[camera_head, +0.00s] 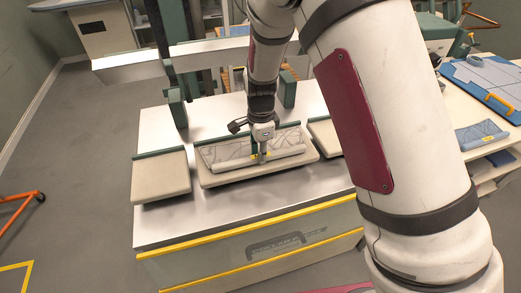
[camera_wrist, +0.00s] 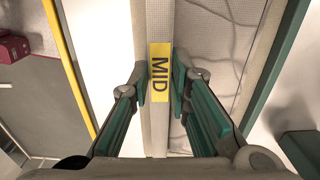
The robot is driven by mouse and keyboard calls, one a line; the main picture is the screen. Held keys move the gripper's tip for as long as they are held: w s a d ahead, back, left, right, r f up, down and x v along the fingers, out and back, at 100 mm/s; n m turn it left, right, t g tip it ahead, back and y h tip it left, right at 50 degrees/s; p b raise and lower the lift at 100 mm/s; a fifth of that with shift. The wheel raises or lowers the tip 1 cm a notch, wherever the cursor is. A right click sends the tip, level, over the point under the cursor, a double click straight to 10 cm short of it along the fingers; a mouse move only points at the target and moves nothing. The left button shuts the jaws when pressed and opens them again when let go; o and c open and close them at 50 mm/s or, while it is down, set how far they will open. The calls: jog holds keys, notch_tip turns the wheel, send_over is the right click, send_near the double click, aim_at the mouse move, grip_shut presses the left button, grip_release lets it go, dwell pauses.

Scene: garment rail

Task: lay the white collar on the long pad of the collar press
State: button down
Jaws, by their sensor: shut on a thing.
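The white collar (camera_head: 230,153) lies lengthwise over the long pad (camera_head: 224,181) in the middle of the press. It has grey line patterning and a yellow tag marked MID, seen close in the wrist view (camera_wrist: 160,72). My gripper (camera_head: 262,156) comes down from above at the collar's middle. In the wrist view its green-padded fingers (camera_wrist: 161,88) are shut on the collar's front band at the tag. The collar runs nearly parallel to the pad; I cannot tell whether its whole underside touches it. My fingers hide a little of its middle.
A shorter pad (camera_head: 160,178) stands left of the long pad, another (camera_head: 325,136) right, partly behind my arm. A grey beam (camera_head: 200,58) and green uprights stand behind.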

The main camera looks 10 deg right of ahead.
jog(key=shift+f, duration=0.35)
dwell(0.5)
jog(key=c, duration=1.4)
grip_release()
jog(key=shift+r, duration=0.1)
